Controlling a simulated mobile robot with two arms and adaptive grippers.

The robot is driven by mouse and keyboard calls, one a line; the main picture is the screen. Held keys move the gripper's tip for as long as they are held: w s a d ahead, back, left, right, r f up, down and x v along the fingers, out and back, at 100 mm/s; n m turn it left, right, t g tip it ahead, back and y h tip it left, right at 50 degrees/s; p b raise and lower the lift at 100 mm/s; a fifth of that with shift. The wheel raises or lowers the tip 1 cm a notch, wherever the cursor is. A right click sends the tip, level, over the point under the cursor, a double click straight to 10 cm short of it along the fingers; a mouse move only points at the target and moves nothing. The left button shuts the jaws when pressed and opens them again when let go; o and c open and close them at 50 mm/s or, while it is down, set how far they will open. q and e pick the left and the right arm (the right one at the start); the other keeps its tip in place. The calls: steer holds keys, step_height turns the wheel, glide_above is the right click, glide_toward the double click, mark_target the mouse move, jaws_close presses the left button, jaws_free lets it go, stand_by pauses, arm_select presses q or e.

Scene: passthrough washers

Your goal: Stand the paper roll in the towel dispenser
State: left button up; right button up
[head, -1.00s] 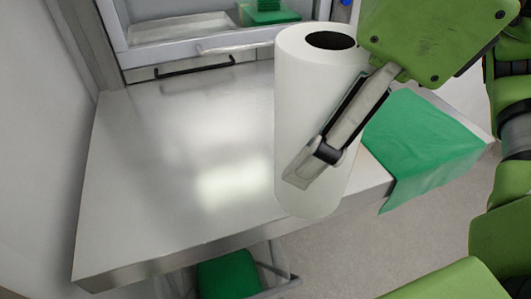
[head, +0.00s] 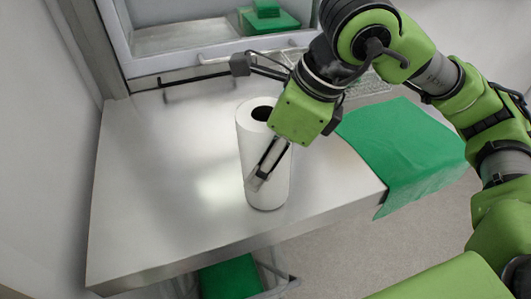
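The white paper roll (head: 251,150) is upright over the steel table (head: 150,190), its dark core hole facing up. I cannot tell whether its base touches the table. My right gripper (head: 262,175) reaches in from the right and is shut on the roll. One finger lies along the roll's front right side; the other finger is hidden. My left gripper is not in view. I cannot make out a towel dispenser.
A green cloth (head: 410,150) hangs over the table's right edge. Behind the table is a framed opening with green blocks (head: 268,20) inside. A wire rack (head: 368,84) is partly hidden behind my arm. The table's left half is clear.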

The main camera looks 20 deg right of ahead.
steer(key=shift+f+b, duration=0.2)
steer(key=shift+b, duration=0.2)
steer(key=o, duration=1.5)
steer(key=shift+r, duration=0.1)
steer(key=shift+p, duration=0.4)
steer(key=b+v, duration=0.3)
steer(key=v, duration=1)
steer(key=shift+s+r, duration=0.2)
steer(key=shift+r, duration=0.15)
